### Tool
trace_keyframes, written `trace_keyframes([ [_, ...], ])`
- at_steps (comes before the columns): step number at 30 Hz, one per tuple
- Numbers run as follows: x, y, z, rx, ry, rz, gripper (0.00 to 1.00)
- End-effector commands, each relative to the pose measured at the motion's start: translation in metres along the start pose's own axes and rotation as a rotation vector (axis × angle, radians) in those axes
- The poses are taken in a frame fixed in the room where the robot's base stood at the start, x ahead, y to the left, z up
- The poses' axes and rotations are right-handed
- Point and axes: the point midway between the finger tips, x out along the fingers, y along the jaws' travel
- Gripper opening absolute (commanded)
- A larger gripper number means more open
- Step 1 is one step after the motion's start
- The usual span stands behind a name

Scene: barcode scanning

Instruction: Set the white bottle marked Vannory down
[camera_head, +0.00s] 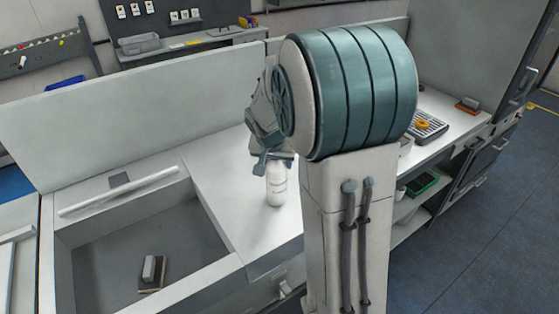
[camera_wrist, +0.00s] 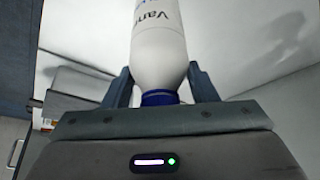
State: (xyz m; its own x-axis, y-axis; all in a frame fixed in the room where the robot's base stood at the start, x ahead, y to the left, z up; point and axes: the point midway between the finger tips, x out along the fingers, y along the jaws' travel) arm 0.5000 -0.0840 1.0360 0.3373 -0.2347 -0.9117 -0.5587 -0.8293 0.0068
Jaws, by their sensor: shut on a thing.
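The white bottle (camera_head: 276,188) is upright over the white counter (camera_head: 225,170), to the right of the sunken basin. Whether its base touches the counter or hangs just above it, I cannot tell. My gripper (camera_head: 272,160) is above the bottle and shut on its upper end. In the wrist view the bottle (camera_wrist: 158,50) shows part of its dark lettering, "Van", and a blue cap (camera_wrist: 158,98). My two fingers (camera_wrist: 160,88) stand on either side of the bottle near the cap.
The basin (camera_head: 190,215) left of the bottle holds a small block on a dark base (camera_head: 150,275). A low white wall (camera_head: 130,110) runs behind the counter. My arm hides the counter right of the bottle. A grey tray (camera_head: 428,127) lies farther right.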

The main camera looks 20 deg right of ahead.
Motion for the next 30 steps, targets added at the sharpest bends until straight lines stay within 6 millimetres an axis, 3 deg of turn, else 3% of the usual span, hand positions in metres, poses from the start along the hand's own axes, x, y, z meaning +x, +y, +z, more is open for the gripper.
trace_keyframes([
  [2, 0.003, 0.000, 0.001, 0.000, 0.001, 0.000, 0.15],
  [3, 0.003, 0.000, 0.002, 0.000, 0.000, 0.000, 0.55],
  [5, 0.002, 0.000, 0.001, 0.000, 0.000, 0.000, 0.72],
  [6, 0.002, 0.000, 0.001, 0.000, 0.000, 0.000, 0.74],
  [19, -0.007, 0.000, -0.001, 0.001, 0.002, -0.001, 0.74],
  [30, -0.079, -0.001, -0.001, 0.000, 0.005, -0.003, 0.74],
])
